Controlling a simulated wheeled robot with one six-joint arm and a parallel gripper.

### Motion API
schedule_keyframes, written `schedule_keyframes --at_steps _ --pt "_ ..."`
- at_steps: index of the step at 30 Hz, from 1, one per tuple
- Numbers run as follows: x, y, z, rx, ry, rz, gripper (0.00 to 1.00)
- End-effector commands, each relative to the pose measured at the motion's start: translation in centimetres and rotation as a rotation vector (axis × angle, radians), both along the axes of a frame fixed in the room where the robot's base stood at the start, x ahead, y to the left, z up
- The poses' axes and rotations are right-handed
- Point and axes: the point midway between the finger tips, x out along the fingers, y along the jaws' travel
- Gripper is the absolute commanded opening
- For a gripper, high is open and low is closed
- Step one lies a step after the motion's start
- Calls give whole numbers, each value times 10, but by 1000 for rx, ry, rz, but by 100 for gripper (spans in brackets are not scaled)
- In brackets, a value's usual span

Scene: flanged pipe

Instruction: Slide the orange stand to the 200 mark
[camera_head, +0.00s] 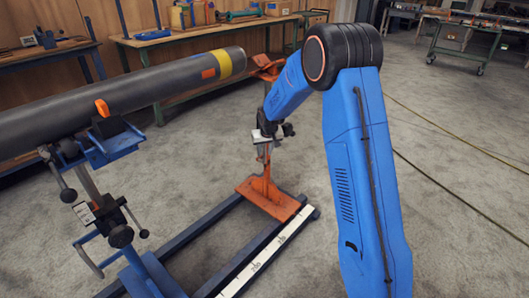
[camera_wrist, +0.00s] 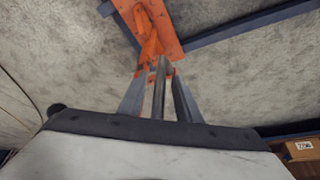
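The orange stand (camera_head: 267,196) has a flat base across the far end of the dark floor rails, an upright post and an orange head near the pipe's end. Its base also shows at the top of the wrist view (camera_wrist: 161,22). My gripper (camera_head: 266,137) is at the stand's post, below its head. In the wrist view, its two fingers (camera_wrist: 160,80) lie either side of a grey upright bar, close to the orange part. Whether they press on it cannot be told. A white scale strip (camera_head: 262,262) runs along the right rail; its numerals are too small to read surely.
A dark pipe (camera_head: 150,86) with yellow and orange bands lies on a blue stand (camera_head: 112,146) at left, its end near the orange head. Workbenches (camera_head: 190,35) line the back. Cables lie on the floor at right. Open floor surrounds the rails.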

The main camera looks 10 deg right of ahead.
Motion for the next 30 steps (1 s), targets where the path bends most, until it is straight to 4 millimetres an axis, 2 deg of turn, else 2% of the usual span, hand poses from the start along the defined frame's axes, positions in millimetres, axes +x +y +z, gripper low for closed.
schedule_keyframes --at_steps 10,11,14,15,23,26,30 --pt "2 0 -3 0 -1 0 31" --pt "2 0 -3 0 -1 0 26" --pt "2 0 -3 0 -1 0 2" --pt "2 0 -3 0 -1 0 0" --pt "-1 4 -3 0 -1 0 0" --pt "-7 12 -3 0 0 3 0" --pt "-23 35 -3 0 0 6 0"
